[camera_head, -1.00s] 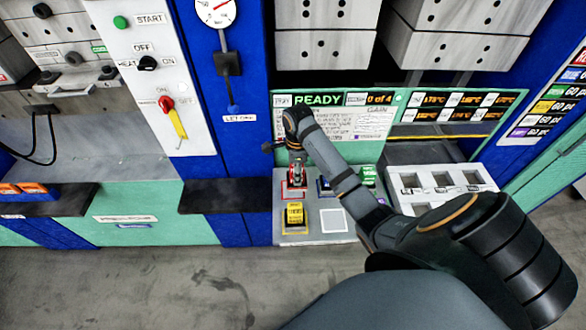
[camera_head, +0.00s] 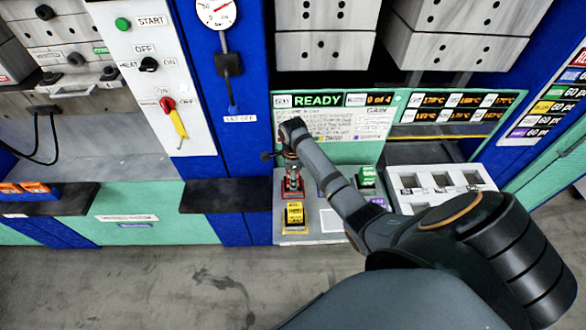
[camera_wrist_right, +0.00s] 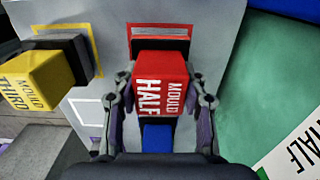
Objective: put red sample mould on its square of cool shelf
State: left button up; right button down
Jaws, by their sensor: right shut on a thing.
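The red sample mould (camera_wrist_right: 161,85), labelled MOULD HALF, is between the fingers of my right gripper (camera_wrist_right: 161,103), which is shut on it. The mould's dark end is at the red-outlined square (camera_wrist_right: 158,31) of the cool shelf (camera_wrist_right: 112,75). I cannot tell whether it rests there or is just above. In the head view the red mould (camera_head: 291,186) is at the shelf's back left, below my right gripper (camera_head: 291,171). My left gripper is not in view.
The yellow mould (camera_head: 293,214) stands in front of the red square. An empty white-outlined square (camera_head: 331,221) is beside it. A blue mould (camera_wrist_right: 157,138) is close to the red one. A green mould (camera_head: 367,176) and a white slotted rack (camera_head: 441,180) are to the right.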

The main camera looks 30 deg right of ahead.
jog(key=c, duration=0.7)
grip_release()
jog(key=shift+c, duration=0.2)
notch_tip(320, 180, up, 8)
jog(key=shift+f+b, duration=0.1)
jog(key=shift+b, duration=0.4)
notch_tip(320, 180, up, 4)
jog(key=shift+s+r+p, duration=0.1)
jog(key=shift+r+p, duration=0.15)
jog(key=shift+p, duration=0.6)
jog(key=shift+f, duration=0.1)
